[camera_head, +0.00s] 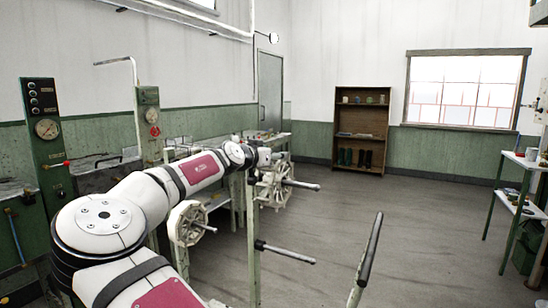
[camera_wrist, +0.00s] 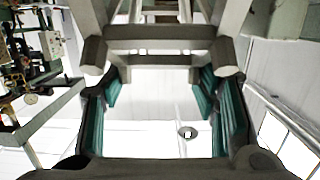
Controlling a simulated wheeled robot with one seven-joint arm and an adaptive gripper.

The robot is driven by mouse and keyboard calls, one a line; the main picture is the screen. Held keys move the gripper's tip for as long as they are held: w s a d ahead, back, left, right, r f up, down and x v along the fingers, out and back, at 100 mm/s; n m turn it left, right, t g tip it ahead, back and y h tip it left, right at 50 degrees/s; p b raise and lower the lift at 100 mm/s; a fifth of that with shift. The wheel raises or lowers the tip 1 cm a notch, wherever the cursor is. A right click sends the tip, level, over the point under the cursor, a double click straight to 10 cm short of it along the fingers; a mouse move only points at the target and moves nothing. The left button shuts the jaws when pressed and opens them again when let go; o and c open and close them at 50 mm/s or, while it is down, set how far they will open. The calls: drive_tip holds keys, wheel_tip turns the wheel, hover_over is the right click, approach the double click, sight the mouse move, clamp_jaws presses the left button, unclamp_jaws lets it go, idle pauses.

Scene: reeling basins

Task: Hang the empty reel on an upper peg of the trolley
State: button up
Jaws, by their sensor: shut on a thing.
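My gripper (camera_head: 268,158) is at the end of my outstretched arm, at the top of the pale wooden reel (camera_head: 273,188). It is shut on the reel; the fingertips are small and partly hidden in the head view. The wrist view shows the teal finger pads (camera_wrist: 165,108) on both sides and grey bars (camera_wrist: 160,40) of the held frame. The reel stands by the trolley post (camera_head: 253,275), at the upper peg (camera_head: 304,185). I cannot tell whether the peg passes through the hub. A lower peg (camera_head: 290,254) sticks out bare.
Another pale reel (camera_head: 187,224) is at the left, partly behind my arm. A dark-gripped handle (camera_head: 370,248) rises in front. Green machine panels (camera_head: 45,130) and basins line the left wall. A shelf (camera_head: 361,108) stands at the back, a side table (camera_head: 524,160) at right. The middle floor is clear.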

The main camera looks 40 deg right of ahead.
drive_tip(key=shift+w+r, duration=0.1)
drive_tip(key=shift+w, duration=0.1)
drive_tip(key=shift+f+b, duration=0.3)
drive_tip(key=shift+b, duration=0.15)
idle(0.4)
drive_tip(key=o, duration=1.4)
drive_tip(key=shift+a, duration=0.1)
drive_tip(key=shift+c, duration=0.3)
drive_tip(key=p+v, duration=0.2)
drive_tip(key=v, duration=1.1)
drive_tip(key=shift+f, duration=0.1)
